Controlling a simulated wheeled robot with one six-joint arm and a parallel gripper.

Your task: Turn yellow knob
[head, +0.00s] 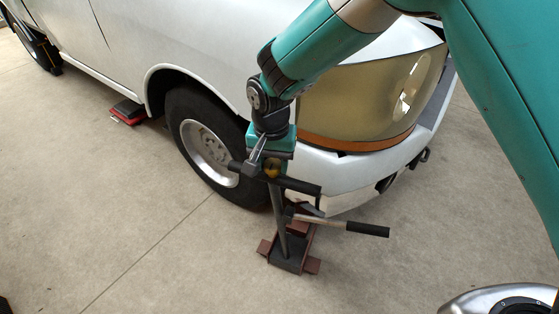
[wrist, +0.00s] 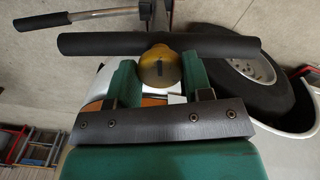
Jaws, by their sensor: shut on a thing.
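The yellow knob (head: 271,171) sits at the top of the jack's post, by a black crossbar (head: 302,187). In the wrist view the knob (wrist: 159,66) is a round yellow disc with a dark slot, right below the thick black bar (wrist: 215,46). My gripper (wrist: 159,76) is shut on the knob, with one green finger on each side of it. In the head view my gripper (head: 270,160) reaches down from above onto the knob. The jack's reddish-brown base (head: 312,265) stands on the floor; its fingertip contact is partly hidden.
A lever with a black grip (head: 367,229) sticks out to the right of the jack. A white vehicle (head: 215,45) with a front wheel (head: 207,146) stands close behind. A red and black object (head: 128,111) lies beside it.

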